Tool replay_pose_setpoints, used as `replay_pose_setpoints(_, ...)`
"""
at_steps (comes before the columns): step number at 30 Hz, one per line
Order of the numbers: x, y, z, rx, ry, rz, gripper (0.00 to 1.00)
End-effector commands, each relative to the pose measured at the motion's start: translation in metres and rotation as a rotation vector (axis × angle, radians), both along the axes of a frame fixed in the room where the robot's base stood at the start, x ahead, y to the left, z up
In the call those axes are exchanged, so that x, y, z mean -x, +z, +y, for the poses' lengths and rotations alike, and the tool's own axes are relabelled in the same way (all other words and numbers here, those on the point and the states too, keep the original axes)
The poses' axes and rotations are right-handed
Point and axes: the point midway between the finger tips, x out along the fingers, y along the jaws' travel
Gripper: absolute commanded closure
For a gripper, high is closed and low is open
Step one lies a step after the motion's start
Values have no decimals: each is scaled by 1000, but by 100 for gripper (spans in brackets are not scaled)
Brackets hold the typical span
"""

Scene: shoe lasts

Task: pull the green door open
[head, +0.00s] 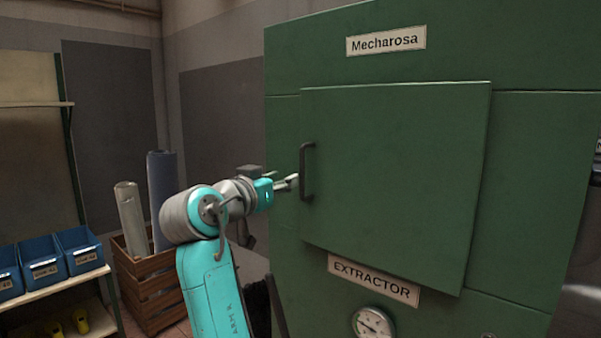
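The green door (400,180) is a flat square panel on the front of a green machine (375,65). It looks closed or nearly so; its edges stand slightly proud of the machine front. A dark vertical bar handle (306,172) is on the door's left side. My gripper (292,182) is just left of the handle, pointing right towards it. Its fingertips are close to the handle's bar; I cannot tell whether they touch it. The fingers are small in this view, and their opening is not clear.
A pressure gauge (373,323) and an EXTRACTOR sign (374,279) are below the door. At the left, a wooden crate (150,285) holds rolls, and blue bins (42,262) stand on a shelf. The space directly before the door looks clear.

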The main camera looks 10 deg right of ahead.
Motion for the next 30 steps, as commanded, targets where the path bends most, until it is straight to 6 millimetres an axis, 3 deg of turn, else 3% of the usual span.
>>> replay_pose_setpoints(15,-61,0,-57,0,0,0,61)
replay_pose_setpoints(30,-71,-1,-65,0,2,0,63)
